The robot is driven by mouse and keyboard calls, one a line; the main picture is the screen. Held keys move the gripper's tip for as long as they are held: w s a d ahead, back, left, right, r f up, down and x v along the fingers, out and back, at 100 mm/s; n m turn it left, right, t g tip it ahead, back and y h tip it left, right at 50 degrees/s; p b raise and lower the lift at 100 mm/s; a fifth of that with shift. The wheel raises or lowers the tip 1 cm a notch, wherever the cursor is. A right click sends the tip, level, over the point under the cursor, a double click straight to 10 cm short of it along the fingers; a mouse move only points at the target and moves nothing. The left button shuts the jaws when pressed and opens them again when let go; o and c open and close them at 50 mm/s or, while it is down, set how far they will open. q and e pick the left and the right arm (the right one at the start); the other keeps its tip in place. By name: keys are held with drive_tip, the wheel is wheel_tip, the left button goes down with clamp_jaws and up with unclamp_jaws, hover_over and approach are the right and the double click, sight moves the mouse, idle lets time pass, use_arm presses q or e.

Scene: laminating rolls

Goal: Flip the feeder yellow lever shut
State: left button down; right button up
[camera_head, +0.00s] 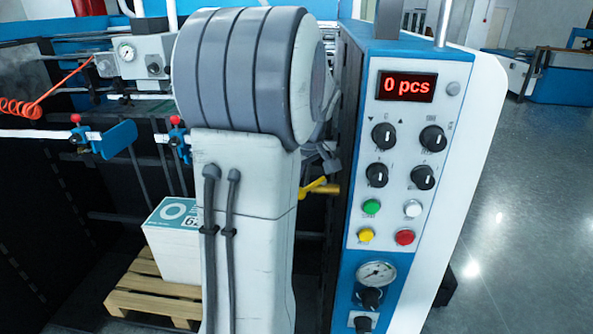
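The yellow lever (330,189) shows in the head view just left of the blue control cabinet. Its left part is cut off by my large grey and white arm, which stands in front of it. Its full angle cannot be read from this view. Grey parts that look like a gripper (322,155) show in the gap just above the lever, mostly hidden behind the arm. I take this to be my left gripper; whether it touches the lever or is open cannot be told. My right gripper is not in view.
A paper stack (180,255) sits on a wooden pallet (150,305) at lower left. Open floor lies far right.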

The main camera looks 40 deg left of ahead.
use_arm(q)
drive_tip(key=shift+d, duration=0.65)
wheel_tip(320, 180, up, 9)
drive_tip(key=b, duration=0.1)
drive_tip(key=shift+s+a, duration=0.2)
drive_tip(key=shift+a, duration=0.2)
idle(0.4)
drive_tip(key=shift+f, duration=0.1)
idle(0.4)
